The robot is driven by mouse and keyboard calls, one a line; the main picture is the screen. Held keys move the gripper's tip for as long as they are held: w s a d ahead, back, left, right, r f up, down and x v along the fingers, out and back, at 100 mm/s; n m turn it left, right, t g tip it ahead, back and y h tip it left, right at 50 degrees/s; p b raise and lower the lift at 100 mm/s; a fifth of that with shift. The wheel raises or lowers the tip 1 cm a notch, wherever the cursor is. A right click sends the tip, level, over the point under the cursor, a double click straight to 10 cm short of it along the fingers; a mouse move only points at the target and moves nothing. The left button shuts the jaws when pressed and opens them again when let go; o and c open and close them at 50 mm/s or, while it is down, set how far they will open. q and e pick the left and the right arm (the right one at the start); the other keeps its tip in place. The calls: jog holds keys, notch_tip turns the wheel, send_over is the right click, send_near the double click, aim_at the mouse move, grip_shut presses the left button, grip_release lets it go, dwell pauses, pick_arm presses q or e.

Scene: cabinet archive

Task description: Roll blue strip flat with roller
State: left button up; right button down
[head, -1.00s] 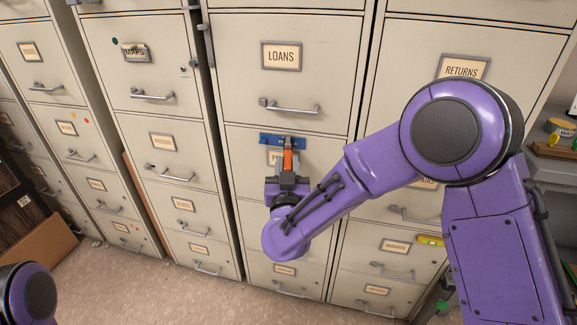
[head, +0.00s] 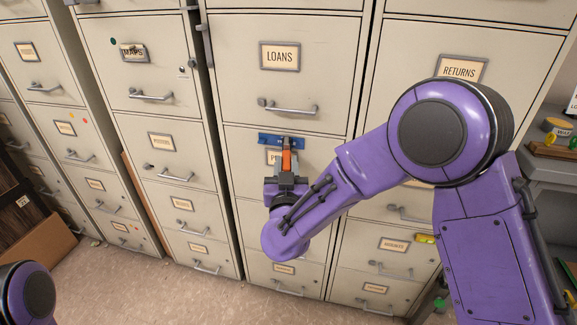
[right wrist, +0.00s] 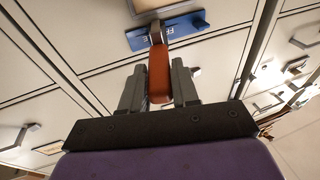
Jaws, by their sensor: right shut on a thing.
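The blue strip (head: 268,138) lies across the drawer front below LOANS, above a label frame partly hidden by my arm. It also shows in the right wrist view (right wrist: 187,27), with light lettering on it. My right gripper (head: 286,176) is shut on the orange handle of the roller (head: 287,160). In the right wrist view the handle (right wrist: 159,75) sits between the two fingers (right wrist: 158,88). The roller's head is over the strip and seems to touch it; exact contact is unclear. My left gripper is out of view.
Tall beige filing cabinets with closed drawers and protruding metal handles (head: 290,108) fill the view. A grey side table (head: 550,172) with small items stands at the right. A cardboard piece (head: 45,245) leans at the lower left. Some floor (head: 150,285) is clear in front.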

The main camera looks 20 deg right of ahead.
jog(key=s+a+p, duration=0.2)
jog(key=s+a, duration=0.3)
jog(key=s, duration=0.2)
jog(key=shift+s, duration=0.3)
dwell(0.4)
jog(key=w+d, duration=0.5)
dwell(0.4)
jog(key=shift+d, duration=0.1)
jog(key=shift+r, duration=0.1)
dwell(0.3)
jog(key=shift+x, duration=1)
dwell(0.4)
